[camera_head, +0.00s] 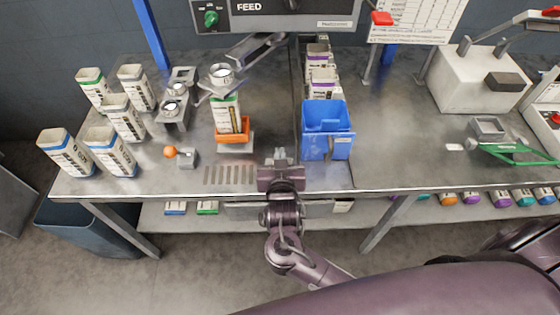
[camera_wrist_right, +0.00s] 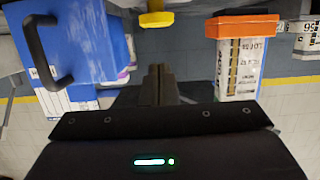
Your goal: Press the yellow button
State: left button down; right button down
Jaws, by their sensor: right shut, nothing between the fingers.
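A yellow knob-like part, which looks like the yellow button (camera_wrist_right: 157,19), shows at the top middle of the right wrist view, on a small light mount. I cannot make it out in the head view, where my right gripper may cover that spot. My right gripper (camera_head: 280,154) is shut and empty above the front of the steel table (camera_head: 375,165), between the orange holder and the blue bin. In the wrist view its closed fingers (camera_wrist_right: 158,84) point at the yellow part, with a visible gap in the picture. My left gripper is out of view.
The blue bin (camera_head: 326,116) stands right of my gripper. The orange holder (camera_head: 233,137) with an upright carton (camera_head: 226,113) stands left. An orange-knobbed lever (camera_head: 170,152) and several cartons are farther left. A white machine (camera_head: 476,80) stands at right.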

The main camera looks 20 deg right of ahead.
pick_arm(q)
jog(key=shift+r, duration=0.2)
pick_arm(e)
jog(key=shift+s+f, duration=0.2)
jog(key=shift+f, duration=1.4)
